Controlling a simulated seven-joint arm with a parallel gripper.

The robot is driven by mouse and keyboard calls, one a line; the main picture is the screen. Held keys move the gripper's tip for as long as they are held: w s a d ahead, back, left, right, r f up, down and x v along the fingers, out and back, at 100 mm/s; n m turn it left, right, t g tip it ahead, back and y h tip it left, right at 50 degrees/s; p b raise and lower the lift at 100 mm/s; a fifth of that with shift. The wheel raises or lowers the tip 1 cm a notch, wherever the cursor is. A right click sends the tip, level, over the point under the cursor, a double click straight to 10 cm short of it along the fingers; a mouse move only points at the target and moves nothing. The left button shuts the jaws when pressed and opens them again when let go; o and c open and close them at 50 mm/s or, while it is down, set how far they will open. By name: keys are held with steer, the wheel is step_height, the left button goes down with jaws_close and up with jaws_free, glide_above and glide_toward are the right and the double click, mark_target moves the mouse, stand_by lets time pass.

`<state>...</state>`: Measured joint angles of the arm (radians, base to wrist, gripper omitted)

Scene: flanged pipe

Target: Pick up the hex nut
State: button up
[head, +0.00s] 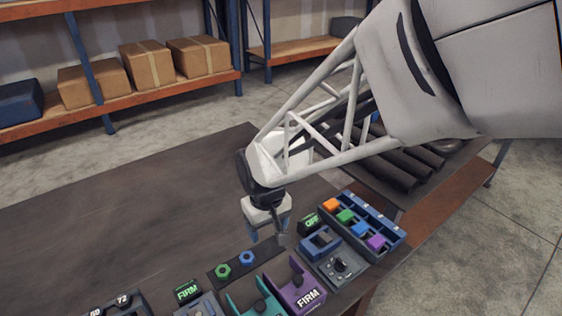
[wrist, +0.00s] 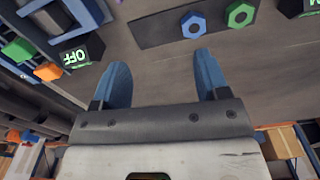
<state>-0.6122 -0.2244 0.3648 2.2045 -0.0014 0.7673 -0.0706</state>
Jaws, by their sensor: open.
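Two hex nuts, one green (head: 223,271) and one blue (head: 246,258), lie side by side on a dark strip (head: 233,267) on the table. In the wrist view the blue nut (wrist: 193,25) and the green nut (wrist: 240,14) are at the top, beyond the fingertips. My gripper (head: 268,237) points down above the table, to the right of the blue nut in the head view. Its two blue fingers (wrist: 162,65) are apart with nothing between them. Neither nut is touched.
A purple bracket (head: 299,290) and a teal one (head: 258,302) stand near the strip. A blue-grey unit with a dial (head: 341,265), an OFF display (head: 311,223) and a tray of coloured blocks (head: 388,229) are to the right. The table's left part is bare.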

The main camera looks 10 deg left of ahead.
steer(key=n, duration=0.1)
glide_above(248, 258)
steer(key=f, duration=0.3)
steer(key=shift+w+a+f, duration=0.1)
steer(key=shift+w+f, duration=0.1)
steer(key=shift+f, duration=0.05)
steer(key=shift+f, duration=1.25)
steer(key=shift+s+f, duration=0.15)
steer(key=shift+f, duration=1.15)
steer(key=shift+s+f, duration=0.1)
steer(key=shift+f, duration=1.2)
steer(key=c, duration=1.1)
steer(key=shift+o, duration=0.2)
